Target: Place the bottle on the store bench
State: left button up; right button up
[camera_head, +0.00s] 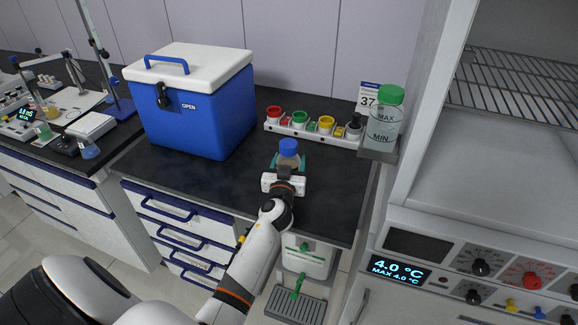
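A small bottle (288,157) with a blue cap and brownish contents is upright over the dark top of the bench (230,185), in front of the row of coloured cups. My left gripper (288,163) reaches it from the front, with a teal fingertip close against each side of the bottle. The gripper looks shut on it. The bottle's base is hidden by the gripper, so I cannot tell whether it touches the bench top. My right gripper is not in view.
A blue cooler box (205,115) with a white lid stands to the left. A white rack (310,132) of coloured cups lies behind. A green-capped jar (384,120) stands at the right, beside an open fridge (510,165). Bench top between box and gripper is clear.

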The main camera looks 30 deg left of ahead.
pick_arm(q)
jog(key=o, duration=1.3)
jog(key=shift+f, duration=0.1)
jog(key=shift+c, duration=0.2)
